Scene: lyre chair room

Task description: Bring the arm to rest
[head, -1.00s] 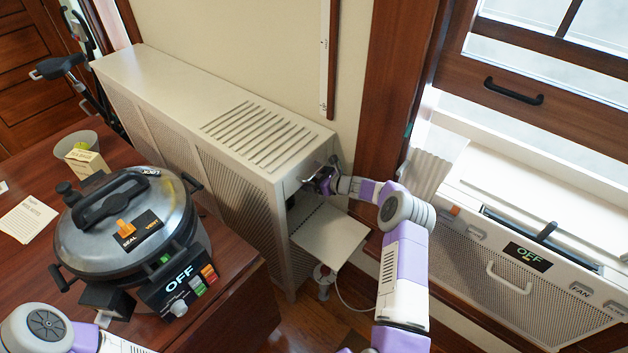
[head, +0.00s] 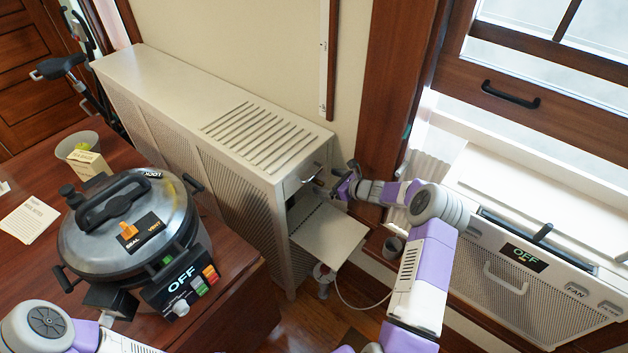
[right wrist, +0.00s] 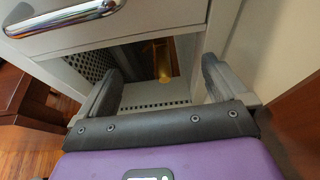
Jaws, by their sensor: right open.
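My right arm (head: 425,265) reaches up from the bottom to the end of the white cabinet (head: 303,180). My right gripper (head: 328,183) is open, beside the cabinet's end, close to its chrome handle. In the right wrist view its two dark fingers (right wrist: 158,85) are apart with nothing between them, in front of an open compartment. A yellow object (right wrist: 162,60) shows inside that compartment. My left arm (head: 45,325) shows at the bottom left; its gripper is outside the picture.
A flat white panel (head: 330,234) sticks out below my right gripper. A chrome handle (right wrist: 65,17) is close above the fingers. A large cooker (head: 125,235) stands on the wooden table at left. The window unit (head: 510,285) is at right.

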